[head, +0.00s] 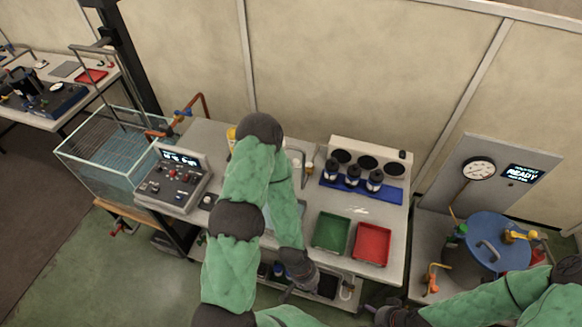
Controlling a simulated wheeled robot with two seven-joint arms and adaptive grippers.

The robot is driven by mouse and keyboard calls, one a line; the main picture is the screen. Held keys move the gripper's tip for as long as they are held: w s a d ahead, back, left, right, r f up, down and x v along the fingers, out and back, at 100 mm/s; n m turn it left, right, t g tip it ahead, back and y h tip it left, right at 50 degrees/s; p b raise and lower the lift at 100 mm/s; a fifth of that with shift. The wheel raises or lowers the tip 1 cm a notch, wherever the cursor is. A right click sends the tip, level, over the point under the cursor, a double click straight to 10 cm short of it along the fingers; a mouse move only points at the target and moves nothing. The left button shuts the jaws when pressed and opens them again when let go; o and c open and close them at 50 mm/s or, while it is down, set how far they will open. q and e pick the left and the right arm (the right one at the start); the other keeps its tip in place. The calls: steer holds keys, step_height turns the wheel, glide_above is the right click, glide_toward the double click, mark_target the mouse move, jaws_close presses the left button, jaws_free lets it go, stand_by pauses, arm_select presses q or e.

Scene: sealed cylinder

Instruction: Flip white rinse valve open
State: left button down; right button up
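I cannot pick out the white rinse valve for certain. A small white curved piece (346,290) shows at the right end of the lower shelf under the bench, too small to identify. My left gripper (292,291) hangs at the bench's front edge, by the lower shelf and left of that white piece. Its fingers are dark and small, so whether they are open or shut is unclear. My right gripper (384,314) is at the bottom edge, below the bench's front right corner, partly cut off. Its finger state is unclear.
The bench (395,228) carries a control box (172,180), a green tray (332,232), a red tray (371,243) and dark bottles on a blue mat (388,194). A glass tank (90,155) stands left. A blue round lid (499,240) with valves is right.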

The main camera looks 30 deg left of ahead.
arm_select(q)
step_height(320, 180, down, 16)
steer(key=d+b, duration=0.1)
steer(key=b, duration=1.4)
steer(key=shift+w+f+m+b, duration=0.15)
steer(key=shift+w+m+b, duration=0.2)
steer(key=shift+w, duration=0.1)
